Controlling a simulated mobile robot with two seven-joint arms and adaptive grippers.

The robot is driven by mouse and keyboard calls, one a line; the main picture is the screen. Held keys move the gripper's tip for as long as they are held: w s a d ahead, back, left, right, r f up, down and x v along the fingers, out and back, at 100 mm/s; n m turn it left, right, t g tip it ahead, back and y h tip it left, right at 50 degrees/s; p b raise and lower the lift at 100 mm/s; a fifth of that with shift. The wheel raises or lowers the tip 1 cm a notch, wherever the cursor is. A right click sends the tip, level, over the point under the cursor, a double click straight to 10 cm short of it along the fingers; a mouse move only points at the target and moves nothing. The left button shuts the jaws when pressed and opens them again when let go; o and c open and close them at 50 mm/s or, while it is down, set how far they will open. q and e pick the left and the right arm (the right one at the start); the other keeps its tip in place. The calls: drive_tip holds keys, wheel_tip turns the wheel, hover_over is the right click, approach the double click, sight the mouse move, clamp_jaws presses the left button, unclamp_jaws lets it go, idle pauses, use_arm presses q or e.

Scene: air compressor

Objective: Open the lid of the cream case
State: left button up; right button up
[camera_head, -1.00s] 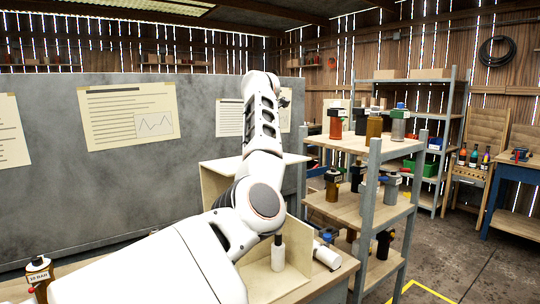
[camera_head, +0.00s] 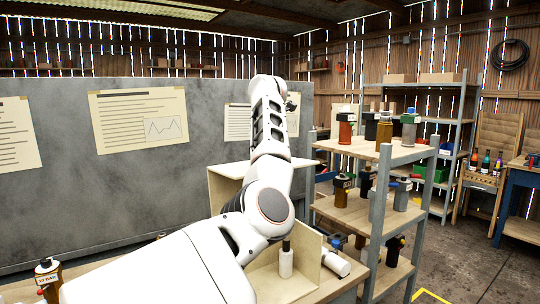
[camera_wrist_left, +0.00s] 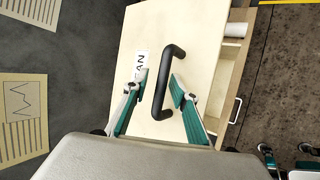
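The cream case (camera_head: 222,188) stands on the bench behind my left arm in the head view, which hides much of it. Its pale lid panel (camera_wrist_left: 115,80) fills the middle of the left wrist view, with a partly covered label ending in "AN" and a black bar handle (camera_wrist_left: 161,90). My left gripper (camera_wrist_left: 160,82) is open, its teal fingers on either side of the handle in the picture. I cannot tell whether they touch it. The lid looks closed. In the head view the left gripper is not clearly seen.
A white bottle (camera_head: 286,262) stands and another white container (camera_head: 336,263) lies near the case. A brown bottle (camera_head: 47,278) is at the lower left. A metal-post shelf (camera_head: 376,205) with several bottles stands close on the right. A grey partition (camera_head: 60,205) runs behind.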

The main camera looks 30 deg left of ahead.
use_arm(q)
drive_tip(key=v, duration=1.2)
drive_tip(key=shift+f, duration=0.1)
